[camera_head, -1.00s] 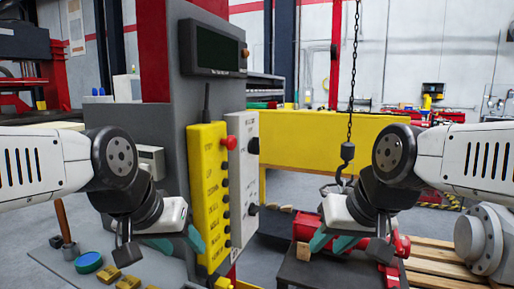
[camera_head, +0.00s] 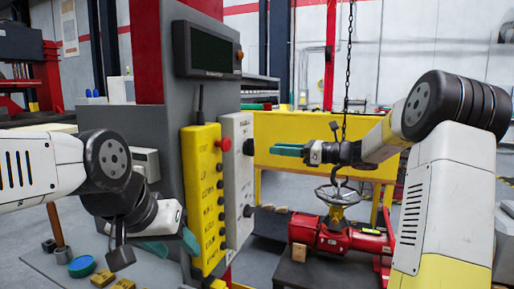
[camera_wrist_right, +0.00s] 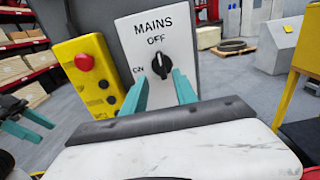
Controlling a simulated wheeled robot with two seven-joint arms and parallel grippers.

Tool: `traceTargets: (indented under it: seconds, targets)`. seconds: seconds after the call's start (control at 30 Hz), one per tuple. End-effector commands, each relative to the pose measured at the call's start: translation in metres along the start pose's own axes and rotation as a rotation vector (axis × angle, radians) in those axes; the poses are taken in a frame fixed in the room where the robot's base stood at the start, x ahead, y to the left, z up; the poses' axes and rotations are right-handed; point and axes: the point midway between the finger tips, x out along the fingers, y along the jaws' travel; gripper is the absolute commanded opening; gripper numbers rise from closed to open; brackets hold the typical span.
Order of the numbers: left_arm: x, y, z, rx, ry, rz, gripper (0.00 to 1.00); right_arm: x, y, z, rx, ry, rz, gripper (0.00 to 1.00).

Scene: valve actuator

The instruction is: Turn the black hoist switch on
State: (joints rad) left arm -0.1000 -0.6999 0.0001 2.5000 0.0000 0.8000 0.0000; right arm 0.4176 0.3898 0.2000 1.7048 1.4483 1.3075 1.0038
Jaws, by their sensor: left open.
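A white switch box (camera_head: 236,180) is on the right side of the yellow button panel (camera_head: 203,190). It has an upper black knob (camera_head: 249,147) and a lower black knob (camera_head: 248,211). In the right wrist view the black knob (camera_wrist_right: 160,65) under the words MAINS and OFF stands between my fingertips in the picture, with ON at its left; no contact shows. The lower knob's label cannot be read. My right gripper (camera_head: 290,150) is open and empty, pointing left at the box; its teal fingers show in the right wrist view (camera_wrist_right: 157,88). My left gripper (camera_head: 173,244) is open and empty, left of the yellow panel.
A red emergency button (camera_head: 223,145) tops the yellow panel. A chain (camera_head: 348,80) hangs near my right arm. A yellow barrier (camera_head: 300,135) is behind.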

Motion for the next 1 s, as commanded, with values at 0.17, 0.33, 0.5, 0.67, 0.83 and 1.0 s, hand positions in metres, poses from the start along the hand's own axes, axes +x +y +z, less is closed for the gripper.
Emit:
traceTargets:
  seconds: [0.17,0.33,0.5,0.67,0.83,1.0]
  targets:
    - [0.0,0.0,0.0,0.0,0.0,0.0,0.52,0.017,-0.003,0.002,0.015,-0.016,-0.001,0.35]
    - [0.0,0.0,0.0,0.0,0.0,0.0,0.52,0.045,-0.003,0.002,0.013,-0.015,0.0,0.35]
    - [0.0,0.0,0.0,0.0,0.0,0.0,0.52,0.067,-0.003,0.002,0.012,-0.012,-0.002,0.35]
    - [0.0,0.0,0.0,0.0,0.0,0.0,0.52,0.077,-0.003,0.002,0.012,-0.012,-0.003,0.35]
    - [0.0,0.0,0.0,0.0,0.0,0.0,0.52,0.077,-0.003,0.002,0.011,-0.012,-0.004,0.35]
    - [0.0,0.0,0.0,0.0,0.0,0.0,0.52,0.077,-0.003,0.002,0.011,-0.012,-0.004,0.17]
